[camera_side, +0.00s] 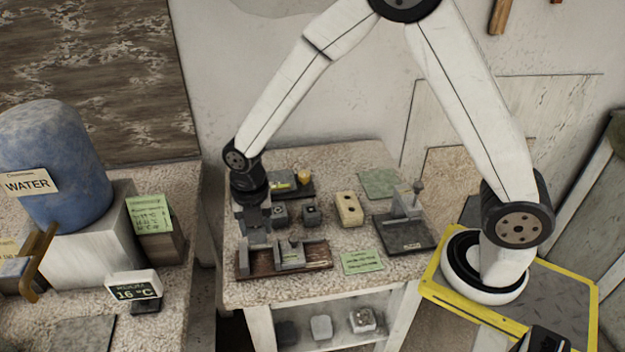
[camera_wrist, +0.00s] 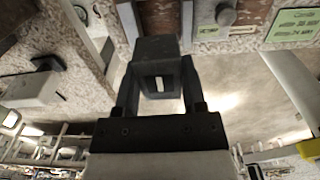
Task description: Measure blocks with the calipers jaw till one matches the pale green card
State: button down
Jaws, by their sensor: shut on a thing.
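My gripper (camera_side: 254,232) points down over the left end of the calipers, a grey metal jaw (camera_side: 291,253) on a brown wooden base (camera_side: 312,261). It is shut on a dark grey block, which shows between the fingers in the wrist view (camera_wrist: 157,50) with a pale slot-shaped mark. I cannot tell whether the block touches the jaw. The pale green card (camera_side: 362,262) lies right of the calipers; its writing is partly readable in the wrist view (camera_wrist: 293,24). Two dark blocks, one left (camera_side: 279,214) and one right (camera_side: 311,214), and a yellowish block (camera_side: 349,209) stand behind.
A grey stand on a dark plate (camera_side: 405,232) is at the table's right, with a green mat (camera_side: 380,183) behind it. A dark tray with a yellow item (camera_side: 303,180) is at the back. Grey pieces sit on the lower shelf (camera_side: 321,327). A blue water barrel (camera_side: 55,165) stands left.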

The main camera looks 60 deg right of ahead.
jog(key=shift+f, duration=2.1)
jog(key=shift+f, duration=0.95)
dwell(0.4)
jog(key=shift+c, duration=0.4)
grip_release()
jog(key=shift+r, duration=0.1)
jog(key=shift+r, duration=1.9)
